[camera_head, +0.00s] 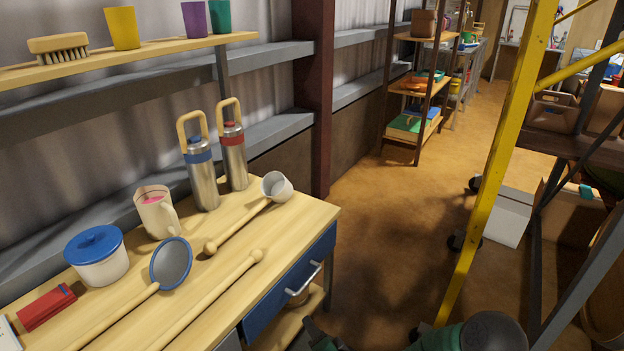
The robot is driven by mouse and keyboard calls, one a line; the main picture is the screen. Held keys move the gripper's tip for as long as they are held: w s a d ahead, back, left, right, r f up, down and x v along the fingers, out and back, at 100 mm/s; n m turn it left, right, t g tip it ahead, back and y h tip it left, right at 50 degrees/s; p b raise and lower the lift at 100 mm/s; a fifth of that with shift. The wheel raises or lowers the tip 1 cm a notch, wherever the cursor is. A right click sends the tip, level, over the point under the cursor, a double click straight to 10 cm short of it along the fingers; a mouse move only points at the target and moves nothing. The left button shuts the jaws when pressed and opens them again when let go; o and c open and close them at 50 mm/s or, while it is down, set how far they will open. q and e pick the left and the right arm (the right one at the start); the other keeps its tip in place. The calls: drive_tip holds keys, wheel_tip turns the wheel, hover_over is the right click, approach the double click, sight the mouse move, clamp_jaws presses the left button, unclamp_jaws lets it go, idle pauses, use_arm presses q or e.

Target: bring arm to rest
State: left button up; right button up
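At the bottom edge, right of the workbench (318,216), a dark green and black part of what looks like my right gripper (322,337) shows. It is cut off by the frame, and its fingers cannot be made out. A dark green and black link of my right arm lies to its right at the bottom edge. Both are beside the bench, over the floor, apart from the objects on top. I see nothing held. My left gripper is not in view.
A yellow ladder post (500,150) rises at right. Brown floor (400,230) lies open between.

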drive_tip(key=s+d+r+n+g+h, duration=0.3)
drive_tip(key=s+d+r+n+g, duration=0.15)
drive_tip(key=s+d, duration=0.6)
drive_tip(key=s+d+r+n+g+h, duration=0.35)
drive_tip(key=s+d+r+g, duration=0.35)
drive_tip(key=s, duration=0.7)
wheel_tip(320, 180, up, 28)
drive_tip(key=d+t+p, duration=0.1)
drive_tip(key=p, duration=2.9)
drive_tip(key=shift+n+y+p, duration=0.4)
drive_tip(key=shift+y, duration=0.05)
drive_tip(key=shift+d+r, duration=0.1)
